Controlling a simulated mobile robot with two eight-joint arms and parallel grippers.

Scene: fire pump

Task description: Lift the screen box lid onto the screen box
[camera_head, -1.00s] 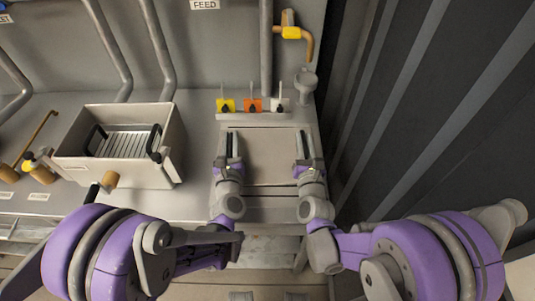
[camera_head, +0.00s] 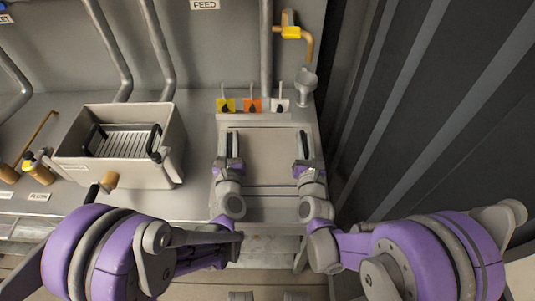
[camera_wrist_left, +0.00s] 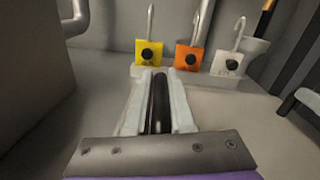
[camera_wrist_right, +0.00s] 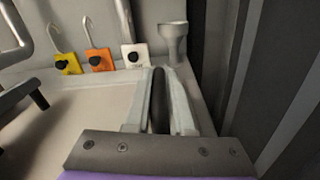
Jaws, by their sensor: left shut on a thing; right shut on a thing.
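The screen box lid (camera_head: 266,158) is a flat beige panel with a black bar handle on each side. It lies at the right end of the counter, below the coloured tags. My left gripper (camera_head: 232,142) is shut on the lid's left handle, a dark bar between its fingers in the left wrist view (camera_wrist_left: 160,100). My right gripper (camera_head: 302,142) is shut on the right handle, also seen in the right wrist view (camera_wrist_right: 158,98). The screen box (camera_head: 172,151) is an open beige box left of the lid, with a slatted screen (camera_head: 125,142) and black handles inside.
Yellow (camera_head: 226,105), orange (camera_head: 252,105) and white (camera_head: 279,105) tags stand just behind the lid. A funnel-like grey fitting (camera_head: 305,82) is behind right. A dark ribbed wall (camera_head: 400,110) closes off the right. A narrow counter strip (camera_head: 198,150) separates box and lid.

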